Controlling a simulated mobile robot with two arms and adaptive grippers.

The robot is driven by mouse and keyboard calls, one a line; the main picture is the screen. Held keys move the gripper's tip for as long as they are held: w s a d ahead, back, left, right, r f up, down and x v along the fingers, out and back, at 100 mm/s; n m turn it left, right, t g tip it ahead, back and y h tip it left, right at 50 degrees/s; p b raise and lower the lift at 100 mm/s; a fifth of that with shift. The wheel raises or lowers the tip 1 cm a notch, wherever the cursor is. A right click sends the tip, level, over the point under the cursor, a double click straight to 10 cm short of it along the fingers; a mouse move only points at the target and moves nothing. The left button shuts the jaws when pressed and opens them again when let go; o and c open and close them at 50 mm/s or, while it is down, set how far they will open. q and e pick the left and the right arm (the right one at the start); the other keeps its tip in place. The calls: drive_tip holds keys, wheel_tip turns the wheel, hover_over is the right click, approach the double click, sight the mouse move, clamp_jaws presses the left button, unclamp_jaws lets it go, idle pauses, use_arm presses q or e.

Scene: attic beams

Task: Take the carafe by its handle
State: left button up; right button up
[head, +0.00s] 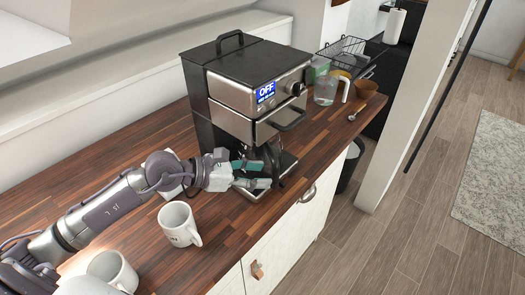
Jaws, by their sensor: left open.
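The coffee machine (245,85) stands on the wooden counter, with a lit display reading OFF. The carafe (270,155) is a dark shape low in the machine's front bay, above the drip tray. Most of it is hidden by the machine and my gripper. My left gripper (262,174) reaches in from the left with its teal-padded fingers apart, in front of the bay and close to the carafe. I cannot tell whether the fingers touch the handle or lie around it. My right gripper is not in view.
A white mug (179,224) stands just below my left forearm, and another mug (113,270) is at lower left. Behind the machine are a clear pitcher (326,90), a brown bowl (366,88), a spoon (357,113) and a black wire rack (350,52). Clear counter lies left of the machine.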

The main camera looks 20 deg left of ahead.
sight(274, 177)
use_arm(q)
drive_tip(key=x, duration=0.1)
drive_tip(key=p+x, duration=0.1)
drive_tip(key=x, duration=0.1)
drive_tip(key=p+x, duration=0.1)
drive_tip(key=shift+s+d, duration=0.2)
drive_tip(key=shift+d, duration=0.2)
drive_tip(key=shift+w+d+f, duration=0.2)
drive_tip(key=shift+d+f, duration=0.05)
drive_tip(key=shift+f, duration=0.05)
drive_tip(key=c, duration=0.9)
clamp_jaws()
drive_tip(key=shift+a+r, duration=0.1)
